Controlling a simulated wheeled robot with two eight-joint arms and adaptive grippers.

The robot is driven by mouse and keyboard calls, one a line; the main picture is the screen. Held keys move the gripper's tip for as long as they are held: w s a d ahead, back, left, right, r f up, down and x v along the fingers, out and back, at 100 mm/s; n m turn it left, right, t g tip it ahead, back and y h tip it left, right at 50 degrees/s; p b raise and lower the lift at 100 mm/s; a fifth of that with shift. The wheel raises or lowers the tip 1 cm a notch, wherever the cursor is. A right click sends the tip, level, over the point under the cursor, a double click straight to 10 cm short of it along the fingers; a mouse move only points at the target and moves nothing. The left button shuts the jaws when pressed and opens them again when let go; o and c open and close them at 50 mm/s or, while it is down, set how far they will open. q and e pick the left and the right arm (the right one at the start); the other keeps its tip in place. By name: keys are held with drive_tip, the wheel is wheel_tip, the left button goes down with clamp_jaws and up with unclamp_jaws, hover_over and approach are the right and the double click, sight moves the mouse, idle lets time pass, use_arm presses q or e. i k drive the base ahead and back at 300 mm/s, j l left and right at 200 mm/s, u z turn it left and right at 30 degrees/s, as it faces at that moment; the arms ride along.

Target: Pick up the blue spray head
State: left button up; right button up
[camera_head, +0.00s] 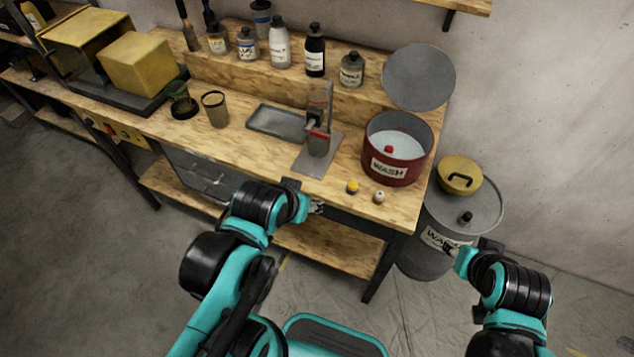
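No part is plainly recognisable as a blue spray head. A small yellow and dark blue piece (353,187) lies near the front edge of the workbench, and a small whitish piece (379,196) lies to its right; both are too small to identify surely. My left gripper (317,208) is at the bench's front edge, left of and nearer than these pieces, apart from them. My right gripper (452,249) is low at the right, in front of the grey drum. The fingers of both are too small to read, and I see nothing held.
The wooden workbench (255,165) carries a red wash tub (388,174), a metal stand (319,135), a grey tray (277,122) and a brown cup (215,108). Several bottles stand on the raised back shelf.

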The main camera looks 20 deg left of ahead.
sight(351, 188)
drive_tip(key=u, duration=0.35)
drive_tip(key=i+j+z, duration=0.1)
drive_tip(key=j+z, duration=0.6)
drive_tip(key=j, duration=0.15)
drive_tip(key=j+z, duration=0.35)
drive_tip(key=j, duration=0.15)
